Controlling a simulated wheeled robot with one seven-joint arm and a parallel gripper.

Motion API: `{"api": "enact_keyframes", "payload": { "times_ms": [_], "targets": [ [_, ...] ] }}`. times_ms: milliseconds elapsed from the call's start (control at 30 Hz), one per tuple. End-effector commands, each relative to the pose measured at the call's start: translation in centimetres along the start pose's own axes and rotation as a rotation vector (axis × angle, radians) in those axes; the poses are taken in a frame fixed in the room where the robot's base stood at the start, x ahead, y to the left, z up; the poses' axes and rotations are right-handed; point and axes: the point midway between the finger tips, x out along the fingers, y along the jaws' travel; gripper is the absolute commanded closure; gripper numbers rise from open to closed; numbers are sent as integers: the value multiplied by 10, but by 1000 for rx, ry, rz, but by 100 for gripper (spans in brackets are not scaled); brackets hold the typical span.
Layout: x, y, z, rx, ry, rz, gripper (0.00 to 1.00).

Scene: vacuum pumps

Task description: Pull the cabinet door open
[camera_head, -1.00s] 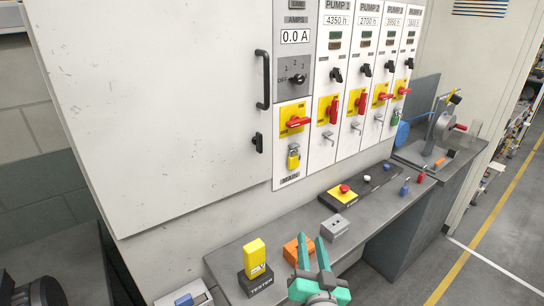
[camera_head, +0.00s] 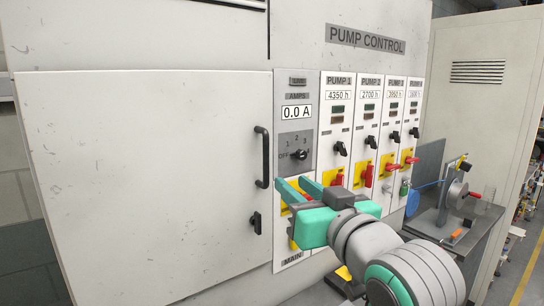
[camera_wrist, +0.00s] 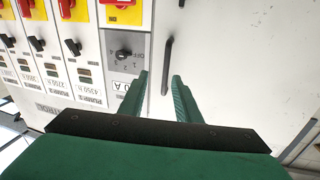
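The cabinet door (camera_head: 150,170) is a large off-white panel, flush with its frame. Its black vertical bar handle (camera_head: 262,157) is near the right edge, with a small black latch (camera_head: 255,222) below it. My gripper (camera_head: 291,184), with green fingers, is open and empty just right of the handle's lower end, in front of the main switch panel. In the wrist view, the handle (camera_wrist: 167,65) appears between and beyond the two fingertips (camera_wrist: 160,76). The fingers do not close on it; the exact depth gap is hard to tell.
The pump control panel (camera_head: 365,130), with knobs and red and yellow switches, is right of the door; my gripper partly hides the main switch. A grey bench (camera_head: 478,240) with a clamp-like device (camera_head: 452,200) stands at right. The area before the door is clear.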

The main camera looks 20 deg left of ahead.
Motion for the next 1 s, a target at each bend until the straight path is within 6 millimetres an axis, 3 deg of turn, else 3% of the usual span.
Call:
{"api": "enact_keyframes", "payload": {
  "times_ms": [100, 367, 800, 1000],
  "targets": [
    [-7, -12, -21, -42, -9, -14, 70],
    [-4, -21, -31, -66, -23, -25, 70],
    [67, -22, -29, -64, -23, -26, 70],
    [89, -22, -29, -66, -22, -24, 70]
  ]
}}
